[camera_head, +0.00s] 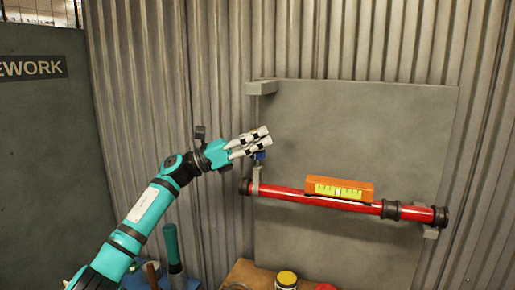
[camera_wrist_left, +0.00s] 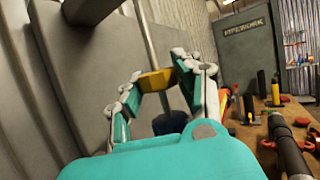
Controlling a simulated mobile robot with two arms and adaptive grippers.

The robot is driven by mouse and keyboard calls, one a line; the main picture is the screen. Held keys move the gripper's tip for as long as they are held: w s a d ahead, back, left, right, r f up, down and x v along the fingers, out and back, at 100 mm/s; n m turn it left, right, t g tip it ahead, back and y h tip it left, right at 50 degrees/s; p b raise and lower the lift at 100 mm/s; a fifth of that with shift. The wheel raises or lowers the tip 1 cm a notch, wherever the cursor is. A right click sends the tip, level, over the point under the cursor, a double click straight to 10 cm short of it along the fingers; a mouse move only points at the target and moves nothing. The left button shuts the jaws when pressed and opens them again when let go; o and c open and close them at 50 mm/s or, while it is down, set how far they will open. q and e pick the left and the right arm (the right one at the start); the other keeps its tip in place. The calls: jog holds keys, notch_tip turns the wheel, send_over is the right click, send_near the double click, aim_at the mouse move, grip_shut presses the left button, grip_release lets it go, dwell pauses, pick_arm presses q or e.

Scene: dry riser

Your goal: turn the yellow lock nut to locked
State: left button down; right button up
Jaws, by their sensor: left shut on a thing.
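The yellow lock nut (camera_wrist_left: 156,79) shows in the left wrist view between the fingertips of my left gripper (camera_wrist_left: 158,70). My left gripper is shut on it, with a finger on either side. In the head view my left gripper (camera_head: 266,137) is in front of the grey board's left edge, and the nut is hidden there. A blue part (camera_head: 259,155) shows just below the fingers, above the left end of the red pipe (camera_head: 290,192). The nut's turn position cannot be read. My right gripper is not in view.
An orange spirit level (camera_head: 340,187) rests on the sloping red pipe, which is mounted on the grey board (camera_head: 350,120). A bench edge (camera_head: 245,272) with a yellow-lidded jar (camera_head: 286,279) is below. Several tools lie on the bench in the left wrist view.

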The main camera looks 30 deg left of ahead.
pick_arm(q)
jog(key=shift+m+g+h, duration=0.5)
jog(key=shift+g+h, duration=0.2)
jog(key=shift+g+b, duration=0.3)
jog(key=c, duration=0.9)
grip_release()
jog(key=shift+o, duration=0.2)
jog(key=v, duration=1.2)
jog(key=shift+w, duration=0.1)
